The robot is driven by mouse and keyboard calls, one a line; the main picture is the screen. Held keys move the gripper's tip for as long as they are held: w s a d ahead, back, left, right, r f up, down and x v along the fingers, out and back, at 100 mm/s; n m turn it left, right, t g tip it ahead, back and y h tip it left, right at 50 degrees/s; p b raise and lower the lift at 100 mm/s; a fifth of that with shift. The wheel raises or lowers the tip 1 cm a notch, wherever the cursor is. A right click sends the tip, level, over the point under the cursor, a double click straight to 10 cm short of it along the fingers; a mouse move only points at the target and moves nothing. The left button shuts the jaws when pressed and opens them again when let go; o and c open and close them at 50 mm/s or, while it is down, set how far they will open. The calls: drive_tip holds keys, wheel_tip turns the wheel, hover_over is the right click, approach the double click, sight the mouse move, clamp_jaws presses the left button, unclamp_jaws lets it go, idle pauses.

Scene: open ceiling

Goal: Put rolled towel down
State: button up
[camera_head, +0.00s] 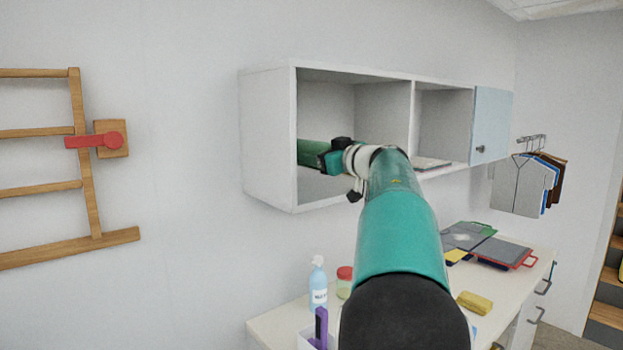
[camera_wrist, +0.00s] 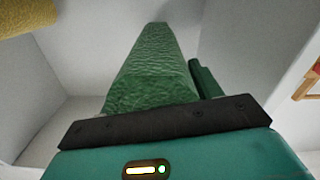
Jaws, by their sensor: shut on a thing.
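My gripper (camera_head: 336,157) is inside the left open compartment of the white wall cabinet (camera_head: 268,140). It is shut on a green rolled towel (camera_head: 312,152), which lies sideways and points to the left in the head view. In the wrist view the towel (camera_wrist: 155,75) is textured green and stretches away from the dark plate of my gripper. A smaller dark green piece (camera_wrist: 204,78) shows beside it; I cannot tell what it is. The fingertips are hidden, and I cannot tell whether the towel touches the compartment floor.
A yellow textured thing (camera_wrist: 25,15) shows at the wrist view's top left. Right of my arm are another open compartment (camera_head: 443,125) and a pale blue door (camera_head: 492,125). Below, the counter (camera_head: 280,322) holds a spray bottle (camera_head: 318,285), a red-lidded jar (camera_head: 344,282) and folders (camera_head: 500,252).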

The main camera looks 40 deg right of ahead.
sight(311, 194)
drive_tip(key=w+f, duration=0.2)
drive_tip(key=shift+w+a+f, duration=0.2)
drive_tip(key=shift+a+f, duration=0.1)
drive_tip(key=shift+f, duration=0.05)
drive_tip(key=f, duration=0.3)
drive_tip(key=shift+w+f, duration=0.15)
drive_tip(key=shift+w, duration=0.1)
drive_tip(key=shift+f, duration=0.15)
drive_tip(key=shift+f, duration=0.1)
drive_tip(key=o, duration=1.1)
drive_tip(key=shift+f, duration=0.1)
drive_tip(key=shift+r, duration=0.2)
drive_tip(key=s, duration=0.4)
drive_tip(key=s+a, duration=0.1)
drive_tip(key=s, duration=0.7)
drive_tip(key=shift+a, duration=0.2)
